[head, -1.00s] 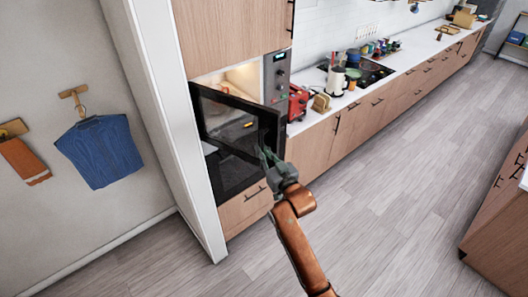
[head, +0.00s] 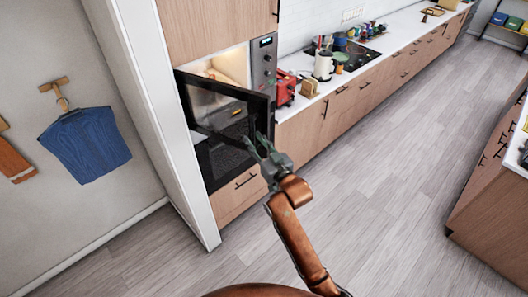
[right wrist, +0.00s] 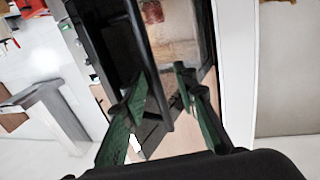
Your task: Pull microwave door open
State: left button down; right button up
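The microwave (head: 263,62) is built into a wooden cabinet column, and its lit inside shows. Its dark-framed door (head: 222,112) stands partly open, swung out toward me, with its free edge at the right. My right gripper (head: 257,140) is at the lower free corner of the door, with its two green fingers apart. In the right wrist view the fingers (right wrist: 161,76) are also spread, and a dark bar, seemingly the door handle (right wrist: 152,65), runs between them in the picture. I cannot tell whether a finger touches it. My left gripper is not in view.
A drawer (head: 238,190) lies below the microwave. A red appliance (head: 285,88) and a white canister (head: 322,65) stand on the counter to the right. A blue garment (head: 85,146) hangs on the left wall. The floor (head: 370,190) is clear.

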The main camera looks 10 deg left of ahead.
jog(key=v, duration=0.9)
jog(key=shift+d, duration=0.3)
jog(key=shift+s, duration=0.1)
